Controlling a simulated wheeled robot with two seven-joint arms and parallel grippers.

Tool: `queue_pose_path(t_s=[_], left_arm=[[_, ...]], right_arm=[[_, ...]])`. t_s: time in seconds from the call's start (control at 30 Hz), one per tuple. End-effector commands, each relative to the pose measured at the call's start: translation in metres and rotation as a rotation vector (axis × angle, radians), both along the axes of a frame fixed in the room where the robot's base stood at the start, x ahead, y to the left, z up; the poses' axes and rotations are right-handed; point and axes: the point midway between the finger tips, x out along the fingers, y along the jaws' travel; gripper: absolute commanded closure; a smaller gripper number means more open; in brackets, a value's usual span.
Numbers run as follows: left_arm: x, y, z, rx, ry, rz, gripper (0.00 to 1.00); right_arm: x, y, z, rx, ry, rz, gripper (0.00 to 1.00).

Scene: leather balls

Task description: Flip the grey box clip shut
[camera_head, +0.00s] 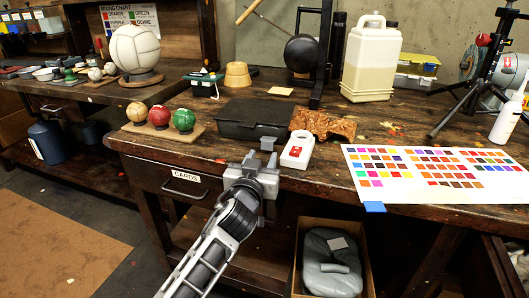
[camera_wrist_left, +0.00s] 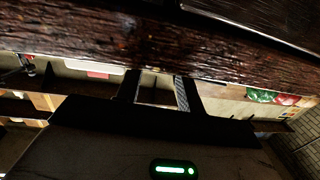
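The dark grey box (camera_head: 252,117) sits near the front edge of the workbench, its lid looking flat. A small grey piece (camera_head: 267,143) shows at its front; I cannot tell if it is the clip or part of my gripper. My left gripper (camera_head: 261,155) is in front of the box, at the bench's front edge. In the left wrist view its two fingers (camera_wrist_left: 160,90) stand apart with nothing between them, close to the dark wooden edge (camera_wrist_left: 120,40). My right gripper is not in view.
A white tag-like container (camera_head: 298,150) and a brown rough block (camera_head: 323,124) stand right of the box. Three balls on a wooden stand (camera_head: 162,129) are to its left. A colour chart (camera_head: 430,172) covers the right bench. A drawer (camera_head: 165,178) is below.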

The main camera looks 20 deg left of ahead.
Motion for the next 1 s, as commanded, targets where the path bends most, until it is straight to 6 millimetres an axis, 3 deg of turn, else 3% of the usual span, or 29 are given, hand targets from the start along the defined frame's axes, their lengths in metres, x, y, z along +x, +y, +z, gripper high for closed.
queue_pose_path(t_s=[0.2,0.57,0.6,0.7,1.0], left_arm=[[0.027,0.002,0.000,0.001,-0.001,0.001,0.62],[0.033,0.002,0.000,0.000,0.000,0.000,0.62],[0.033,0.002,0.000,0.000,0.000,0.000,0.65],[0.033,0.002,0.000,0.000,0.000,0.000,0.92],[0.033,0.002,0.004,-0.001,0.016,0.000,0.94]], right_arm=[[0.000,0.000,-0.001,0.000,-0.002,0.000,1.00],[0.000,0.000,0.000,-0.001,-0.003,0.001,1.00],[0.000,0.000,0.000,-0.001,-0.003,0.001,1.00],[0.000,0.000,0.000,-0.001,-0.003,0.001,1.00],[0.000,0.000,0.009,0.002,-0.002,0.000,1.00]])
